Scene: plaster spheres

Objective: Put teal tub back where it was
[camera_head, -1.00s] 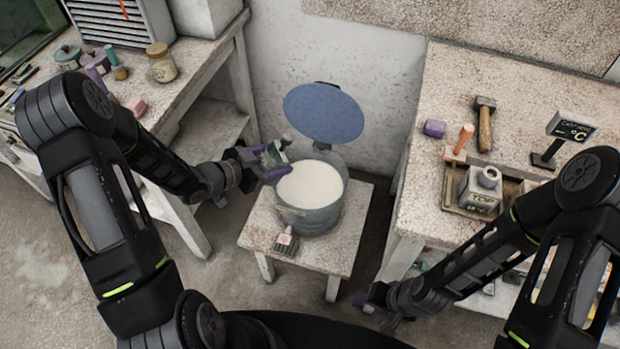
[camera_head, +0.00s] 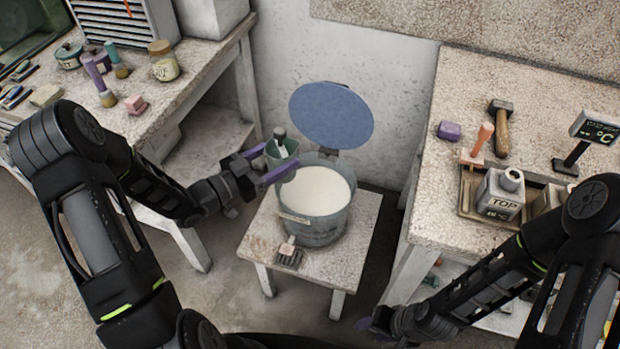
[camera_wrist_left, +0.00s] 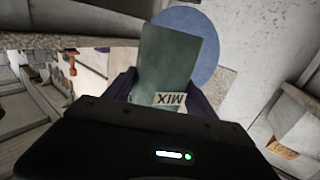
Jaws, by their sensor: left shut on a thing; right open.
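The teal tub (camera_head: 284,154) is held in my left gripper (camera_head: 272,170), above the left rear rim of the grey bucket (camera_head: 323,228). A grey-tipped tool (camera_head: 280,133) shows at the tub's mouth. In the left wrist view the teal tub (camera_wrist_left: 165,60) sits between the fingers, with a white MIX label (camera_wrist_left: 170,99) upside down. The tub's contents are not visible. My right gripper (camera_head: 368,326) is low in the head view, beside the right bench, open and apart from the tub.
The bucket holds white material and stands on a low stool (camera_head: 258,243), with a brush (camera_head: 288,252) at its front. A blue disc (camera_head: 331,114) is behind it. The left bench (camera_head: 205,62) holds jars, brushes and a pink block. The right bench (camera_head: 450,85) holds a mallet and a tray.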

